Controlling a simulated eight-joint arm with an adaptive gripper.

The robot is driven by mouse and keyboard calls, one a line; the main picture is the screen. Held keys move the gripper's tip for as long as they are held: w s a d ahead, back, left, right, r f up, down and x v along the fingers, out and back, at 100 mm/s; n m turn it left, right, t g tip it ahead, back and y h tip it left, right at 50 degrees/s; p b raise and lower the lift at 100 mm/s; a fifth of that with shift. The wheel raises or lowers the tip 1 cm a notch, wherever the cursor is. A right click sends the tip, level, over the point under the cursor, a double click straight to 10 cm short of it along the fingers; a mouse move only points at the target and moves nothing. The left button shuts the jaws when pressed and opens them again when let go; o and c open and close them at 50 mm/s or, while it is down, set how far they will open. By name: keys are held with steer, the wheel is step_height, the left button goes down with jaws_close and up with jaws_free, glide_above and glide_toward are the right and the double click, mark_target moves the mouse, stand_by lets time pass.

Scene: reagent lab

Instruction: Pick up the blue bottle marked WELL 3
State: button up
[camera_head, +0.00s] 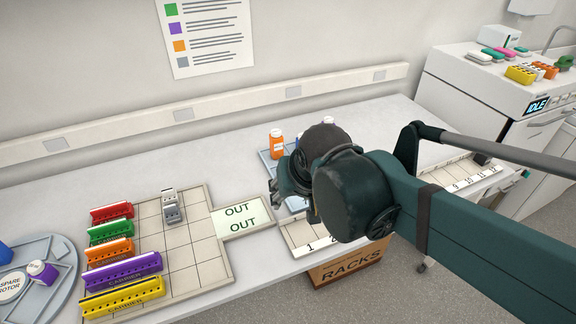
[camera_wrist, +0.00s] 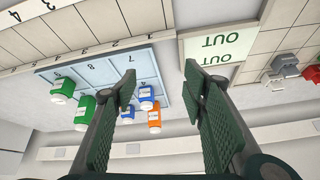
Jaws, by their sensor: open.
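In the wrist view, a blue bottle (camera_wrist: 146,92) with a white label stands on the pale blue tray, near the tray's edge. The label is too small to read. My gripper (camera_wrist: 160,85) is open and empty; the bottle appears between the fingers, closer to the left finger and beyond the tips. In the head view my gripper (camera_head: 288,187) hangs over the tray, and my arm hides the blue bottle.
An orange bottle (camera_wrist: 154,115) stands close behind the blue one. Green bottles (camera_wrist: 85,108) stand farther left on the tray (camera_wrist: 107,67). The OUT plate (camera_head: 240,219) adjoins the tiled board with coloured carriers (camera_head: 122,270). A numbered rack strip (camera_head: 300,245) runs along the front.

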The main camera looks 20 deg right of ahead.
steer(key=w+d+m+g+h+p, duration=0.2)
steer(key=w+m+g+p, duration=0.1)
steer(key=w+m+p, duration=0.4)
steer(key=w+d+f+m+g+h+p, duration=0.1)
steer(key=w+d+m+g+p, duration=0.1)
steer(key=w+m+p, duration=0.6)
steer(key=shift+w+d+f+g+h+p, duration=0.15)
steer(key=shift+w+d+g+h+p, duration=0.25)
steer(key=shift+w+p, duration=1.8)
steer(key=shift+w+a+b, duration=0.1)
steer(key=shift+w+b, duration=0.55)
steer(key=shift+b, duration=0.1)
steer(key=shift+x, duration=1.3)
steer(key=shift+s+x, duration=0.15)
steer(key=shift+x, duration=1.15)
steer(key=shift+s+x, duration=0.1)
steer(key=shift+x, duration=1.2)
steer(key=c, duration=1)
